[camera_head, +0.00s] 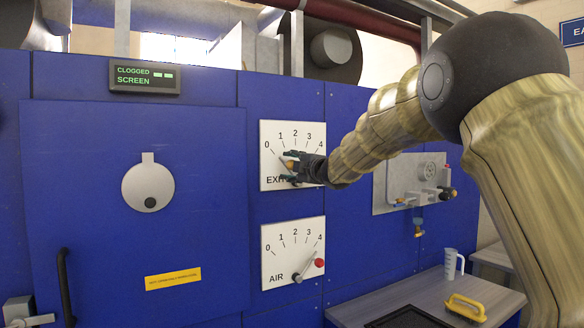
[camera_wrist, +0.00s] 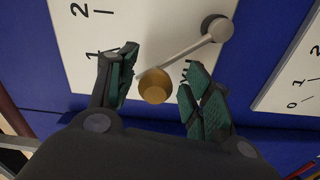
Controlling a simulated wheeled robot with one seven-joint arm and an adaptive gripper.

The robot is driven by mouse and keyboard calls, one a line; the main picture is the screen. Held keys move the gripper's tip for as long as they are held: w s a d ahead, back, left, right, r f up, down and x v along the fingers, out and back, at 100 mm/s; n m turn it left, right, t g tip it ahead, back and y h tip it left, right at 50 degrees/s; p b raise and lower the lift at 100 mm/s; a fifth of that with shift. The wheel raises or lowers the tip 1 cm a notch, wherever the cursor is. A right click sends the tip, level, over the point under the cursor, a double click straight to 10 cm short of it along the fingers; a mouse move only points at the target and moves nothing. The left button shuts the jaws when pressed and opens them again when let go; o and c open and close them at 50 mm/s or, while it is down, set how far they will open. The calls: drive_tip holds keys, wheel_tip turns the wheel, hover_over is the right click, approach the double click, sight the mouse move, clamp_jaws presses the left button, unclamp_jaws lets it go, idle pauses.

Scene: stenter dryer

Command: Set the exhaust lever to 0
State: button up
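The exhaust dial plate (camera_head: 267,170) is white with a 0 to 4 scale, on the blue dryer front. It also shows in the wrist view (camera_wrist: 140,25). The grey exhaust lever (camera_wrist: 190,47) runs from its round pivot to a gold knob (camera_wrist: 152,88). It points toward the low end, near 0; the 0 mark is hidden in the wrist view, so I cannot tell the exact setting. My gripper (camera_wrist: 160,86) is open, with one finger on each side of the knob and visible gaps. In the head view my gripper (camera_head: 290,167) covers part of the lever.
A door with a black handle (camera_head: 65,285) is at left. A grey valve panel (camera_head: 400,180) is at right. A table (camera_head: 365,310) holds a jug (camera_head: 452,263) and yellow tool (camera_head: 465,308).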

drive_tip(key=shift+s+r, duration=0.1)
drive_tip(key=v, duration=1.2)
wheel_tip(320, 180, down, 17)
drive_tip(key=w+d+m+g+h, duration=0.1)
drive_tip(key=d+m+h, duration=0.1)
drive_tip(key=m, duration=0.2)
drive_tip(key=s+d+f+m+g+h, duration=0.1)
drive_tip(key=s+d+f+m+g, duration=0.2)
drive_tip(key=f, duration=1.1)
drive_tip(key=s+d+f+m+h, duration=0.1)
drive_tip(key=s+f+m, duration=0.35)
drive_tip(key=f, duration=0.85)
drive_tip(key=s+d+f+m+g+h, duration=0.15)
drive_tip(key=s+f, duration=0.45)
drive_tip(key=f, duration=0.8)
drive_tip(key=s+d+f+m+g+h, duration=0.25)
drive_tip(key=s+f+m+g, duration=0.25)
drive_tip(key=s+f, duration=1.45)
drive_tip(key=s+d+f+m+g, duration=0.1)
drive_tip(key=s+f, duration=0.1)
drive_tip(key=s, duration=0.8)
drive_tip(key=s+d+f+m+g, duration=0.2)
drive_tip(key=s+f, duration=0.1)
drive_tip(key=s, duration=0.7)
drive_tip(key=s+d+f+m+g, duration=0.1)
drive_tip(key=s+f+g, duration=0.1)
drive_tip(key=s, duration=0.8)
drive_tip(key=shift+d+f+h, duration=0.35)
drive_tip(key=shift+f+h, duration=0.05)
drive_tip(key=shift+f, duration=0.05)
